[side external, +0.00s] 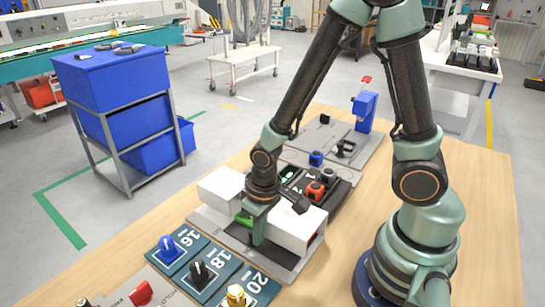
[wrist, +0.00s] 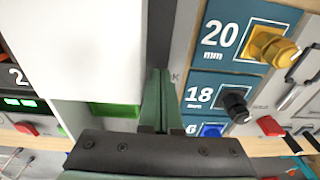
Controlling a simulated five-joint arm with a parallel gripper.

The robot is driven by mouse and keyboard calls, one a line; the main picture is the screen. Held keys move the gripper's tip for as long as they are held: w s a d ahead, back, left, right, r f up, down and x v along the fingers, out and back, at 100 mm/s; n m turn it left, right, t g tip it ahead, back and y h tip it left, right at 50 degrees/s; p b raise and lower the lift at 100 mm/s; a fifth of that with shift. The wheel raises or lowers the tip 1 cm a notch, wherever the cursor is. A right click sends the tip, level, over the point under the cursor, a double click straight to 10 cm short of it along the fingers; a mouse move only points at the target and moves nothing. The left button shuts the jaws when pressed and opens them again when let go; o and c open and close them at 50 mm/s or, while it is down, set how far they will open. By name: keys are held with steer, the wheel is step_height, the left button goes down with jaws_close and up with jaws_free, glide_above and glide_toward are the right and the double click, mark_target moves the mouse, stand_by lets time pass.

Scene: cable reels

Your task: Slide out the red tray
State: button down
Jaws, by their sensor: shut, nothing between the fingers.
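My gripper (side external: 258,234) points down at the front of the white boxes, over the grey base plate. Its two green fingers are together and empty, as the wrist view also shows (wrist: 160,95). One white box (side external: 222,187) is left of it and another white box (side external: 297,232) is right of it. A green piece (side external: 243,220) shows between them, partly behind my gripper, and in the wrist view (wrist: 115,109). No red tray is clearly visible.
Cards marked 16, 18 and 20 (side external: 255,284) with blue, black and yellow fittings lie at the front. A red piece (side external: 140,292) is at the front left. A dark unit with an orange knob (side external: 315,191) and a blue post (side external: 365,110) stand behind. Bare wood lies at the right.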

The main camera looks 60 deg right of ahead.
steer(key=w, duration=0.9)
steer(key=shift+w, duration=0.15)
steer(key=c, duration=1.2)
jaws_free()
steer(key=shift+o, duration=0.2)
step_height(320, 180, up, 7)
